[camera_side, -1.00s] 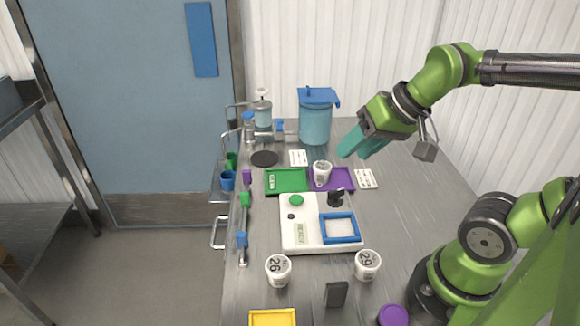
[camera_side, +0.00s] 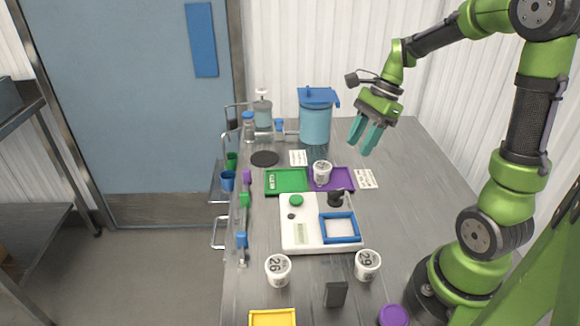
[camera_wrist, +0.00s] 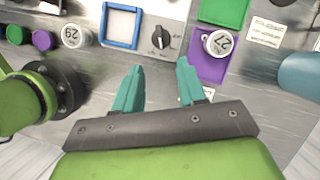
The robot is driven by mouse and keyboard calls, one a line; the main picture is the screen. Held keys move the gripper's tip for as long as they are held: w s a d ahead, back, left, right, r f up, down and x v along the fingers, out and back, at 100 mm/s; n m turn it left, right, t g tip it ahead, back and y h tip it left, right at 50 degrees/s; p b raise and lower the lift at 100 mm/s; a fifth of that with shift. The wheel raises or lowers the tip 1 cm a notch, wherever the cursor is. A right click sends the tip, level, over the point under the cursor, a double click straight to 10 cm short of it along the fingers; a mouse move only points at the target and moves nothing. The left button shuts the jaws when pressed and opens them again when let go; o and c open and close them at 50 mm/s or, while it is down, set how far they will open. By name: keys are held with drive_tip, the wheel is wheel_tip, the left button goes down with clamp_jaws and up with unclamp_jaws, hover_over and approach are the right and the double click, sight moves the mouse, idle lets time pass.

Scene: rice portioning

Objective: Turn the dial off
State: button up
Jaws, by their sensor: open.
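The black dial (camera_side: 336,197) stands on the top right of the white machine (camera_side: 291,238). It also shows in the wrist view as a dark knob (camera_wrist: 160,39) with a pale pointer line, on the white panel (camera_wrist: 172,13). My gripper (camera_side: 360,150) is open and empty, with teal fingers pointing down. It hangs above the table, behind and to the right of the dial in the side view. In the wrist view the dial lies just beyond the gap between my fingertips (camera_wrist: 158,65), apart from both.
A blue-framed square (camera_side: 341,227) is in front of the dial. Tubs 26 (camera_side: 278,270) and 29 (camera_side: 367,265) stand nearer.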

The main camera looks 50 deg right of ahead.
sight(336, 190)
drive_tip(key=x, duration=1.2)
drive_tip(key=shift+a+f, duration=0.15)
drive_tip(key=shift+f, duration=0.2)
clamp_jaws()
